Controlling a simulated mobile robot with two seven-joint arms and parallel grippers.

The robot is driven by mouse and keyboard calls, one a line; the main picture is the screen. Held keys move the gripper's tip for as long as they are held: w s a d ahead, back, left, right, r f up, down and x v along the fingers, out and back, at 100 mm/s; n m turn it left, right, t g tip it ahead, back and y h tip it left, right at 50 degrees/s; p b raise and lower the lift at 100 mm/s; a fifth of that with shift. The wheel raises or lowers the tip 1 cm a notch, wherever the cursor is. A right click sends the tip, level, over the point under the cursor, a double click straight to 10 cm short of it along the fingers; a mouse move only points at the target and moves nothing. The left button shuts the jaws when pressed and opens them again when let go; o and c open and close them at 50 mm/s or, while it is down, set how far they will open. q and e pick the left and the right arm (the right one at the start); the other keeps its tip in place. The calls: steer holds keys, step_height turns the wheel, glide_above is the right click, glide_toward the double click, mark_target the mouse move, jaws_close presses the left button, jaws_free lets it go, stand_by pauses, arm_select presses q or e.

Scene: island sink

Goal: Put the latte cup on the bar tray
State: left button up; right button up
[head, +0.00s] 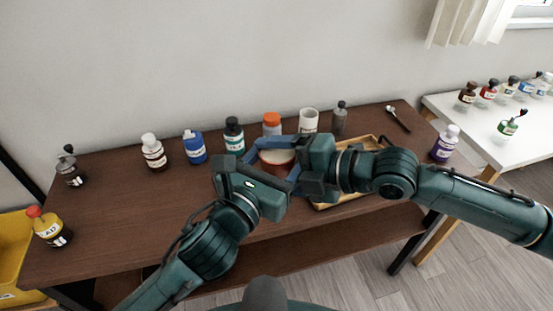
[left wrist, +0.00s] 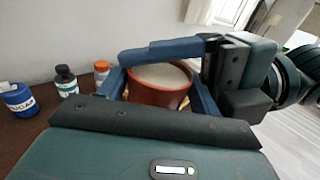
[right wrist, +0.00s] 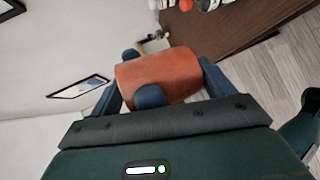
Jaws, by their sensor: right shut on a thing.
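The latte cup (head: 277,161) is reddish brown with a pale top and is held upright above the table. It also shows in the left wrist view (left wrist: 158,88) and, from its side, in the right wrist view (right wrist: 162,76). My right gripper (head: 279,157) is shut on the cup from the right. My left gripper (left wrist: 160,95) is open, with its fingers on either side of the cup. The bar tray (head: 345,201) is a light wooden tray on the table, right of the cup and partly hidden by my right arm.
Along the table's back stand an orange-capped bottle (head: 271,122), a white cup (head: 309,121) and a grey bottle (head: 340,119). Several more bottles stand left of them. A purple bottle (head: 443,147) stands right of the tray.

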arm_select(q)
steer(key=shift+c, duration=0.4)
steer(key=shift+s+d, duration=0.1)
steer(key=c, duration=0.6)
steer(key=shift+r, duration=0.1)
steer(key=shift+c, duration=0.8)
arm_select(e)
steer(key=o, duration=0.8)
steer(key=shift+o, duration=1.4)
